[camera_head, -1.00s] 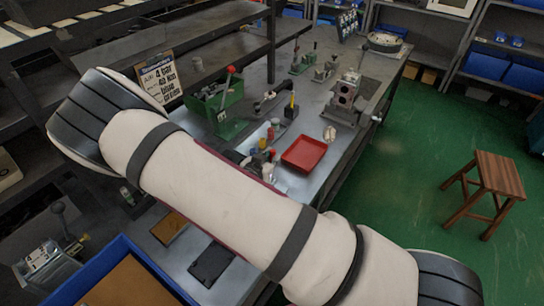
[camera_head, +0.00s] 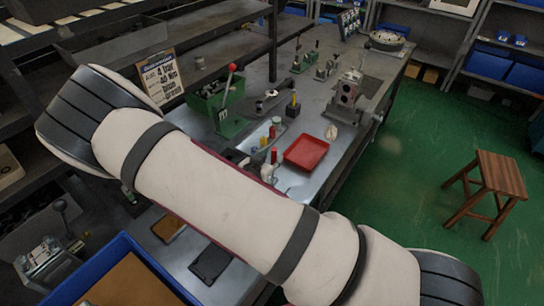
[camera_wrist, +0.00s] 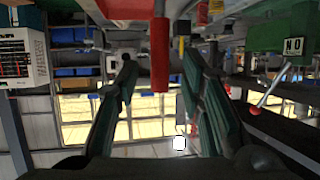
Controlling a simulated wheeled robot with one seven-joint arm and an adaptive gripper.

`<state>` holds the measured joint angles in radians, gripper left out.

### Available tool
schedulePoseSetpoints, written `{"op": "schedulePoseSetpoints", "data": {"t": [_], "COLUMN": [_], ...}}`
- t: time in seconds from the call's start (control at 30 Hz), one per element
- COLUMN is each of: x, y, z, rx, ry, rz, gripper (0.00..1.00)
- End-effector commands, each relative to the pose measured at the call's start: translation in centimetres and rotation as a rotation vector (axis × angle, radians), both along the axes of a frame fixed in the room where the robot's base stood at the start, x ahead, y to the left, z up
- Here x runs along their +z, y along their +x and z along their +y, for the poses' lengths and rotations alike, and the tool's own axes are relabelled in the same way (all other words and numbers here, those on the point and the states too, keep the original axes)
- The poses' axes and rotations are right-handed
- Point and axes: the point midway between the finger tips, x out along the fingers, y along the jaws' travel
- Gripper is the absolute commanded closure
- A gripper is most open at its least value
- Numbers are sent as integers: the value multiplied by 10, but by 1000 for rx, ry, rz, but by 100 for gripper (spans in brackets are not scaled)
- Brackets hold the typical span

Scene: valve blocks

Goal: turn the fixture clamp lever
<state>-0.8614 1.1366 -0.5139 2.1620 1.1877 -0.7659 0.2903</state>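My gripper (camera_wrist: 158,100) is open in the wrist view, with its two dark green fingers spread apart. An upright red cylindrical handle (camera_wrist: 160,50) stands between the fingers, with visible gaps on both sides. It looks like the red handle (camera_head: 273,156) just beyond my arm in the head view; I cannot tell for sure that it is the clamp lever. My forearm hides most of its base and my gripper in the head view. A grey fixture (camera_head: 346,94) holding a metal block stands farther along the bench, with a small handle at its right side.
A red tray (camera_head: 306,153) lies right of the red handle. A green press (camera_head: 228,112) with a red-knobbed lever stands behind. A black block with a yellow top (camera_head: 293,106) and small bottles are close by. A blue bin (camera_head: 125,247) is at front left, a wooden stool (camera_head: 497,176) at right.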

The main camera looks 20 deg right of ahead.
Motion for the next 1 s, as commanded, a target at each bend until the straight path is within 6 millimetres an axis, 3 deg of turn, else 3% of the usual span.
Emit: {"op": "schedulePoseSetpoints", "data": {"t": [0.3,0.5,1.0], "x": [24,35,39], "y": [-43,-64,-72], "z": [42,59,66], "rx": [5,4,2], "ry": [2,0,-1], "rz": [1,1,1], "gripper": [64,64,64]}}
